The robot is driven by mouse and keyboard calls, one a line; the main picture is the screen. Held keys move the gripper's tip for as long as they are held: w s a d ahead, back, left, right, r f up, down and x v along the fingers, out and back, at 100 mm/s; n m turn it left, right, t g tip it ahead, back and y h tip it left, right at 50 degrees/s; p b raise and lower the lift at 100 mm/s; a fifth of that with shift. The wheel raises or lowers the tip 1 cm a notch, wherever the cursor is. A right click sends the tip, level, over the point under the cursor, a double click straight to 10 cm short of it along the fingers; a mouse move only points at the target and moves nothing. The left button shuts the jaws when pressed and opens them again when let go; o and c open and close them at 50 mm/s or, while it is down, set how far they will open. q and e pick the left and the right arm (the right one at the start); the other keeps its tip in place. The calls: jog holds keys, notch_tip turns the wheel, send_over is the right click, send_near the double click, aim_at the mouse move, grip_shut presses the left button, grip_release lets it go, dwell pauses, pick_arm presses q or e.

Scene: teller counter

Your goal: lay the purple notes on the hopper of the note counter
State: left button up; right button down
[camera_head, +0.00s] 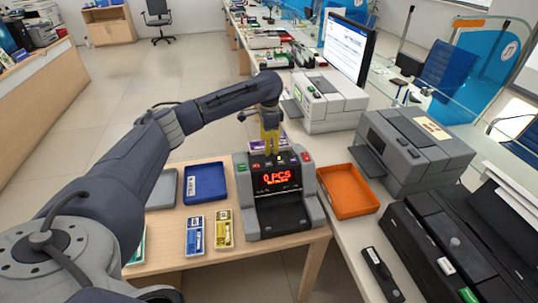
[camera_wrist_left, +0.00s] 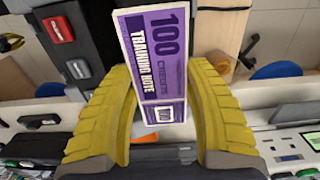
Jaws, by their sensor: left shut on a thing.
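The note counter (camera_head: 281,217) stands on the light wooden table and its red display reads "0 PCS". My left gripper (camera_head: 270,153), with yellow fingers, points down at the counter's top rear, where the hopper is partly hidden. It is shut on the purple notes (camera_head: 256,145). In the left wrist view the purple notes (camera_wrist_left: 160,50), marked 100, stick out between the two yellow fingers (camera_wrist_left: 160,85), over the dark counter body (camera_wrist_left: 75,45). I cannot tell whether the notes touch the hopper. My right gripper is not in view.
A blue tray (camera_head: 205,183), a grey tray (camera_head: 162,189) and blue (camera_head: 195,233) and yellow (camera_head: 223,229) note bundles lie left of the counter. An orange tray (camera_head: 348,191) is close on its right. Grey machines (camera_head: 413,148) and a monitor (camera_head: 347,47) stand further right.

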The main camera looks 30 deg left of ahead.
pick_arm(q)
jog(key=shift+f, duration=2.5)
jog(key=shift+f, duration=0.1)
jog(key=o, duration=1.2)
jog(key=shift+c, duration=0.2)
notch_tip(320, 180, up, 12)
jog(key=shift+r, duration=0.1)
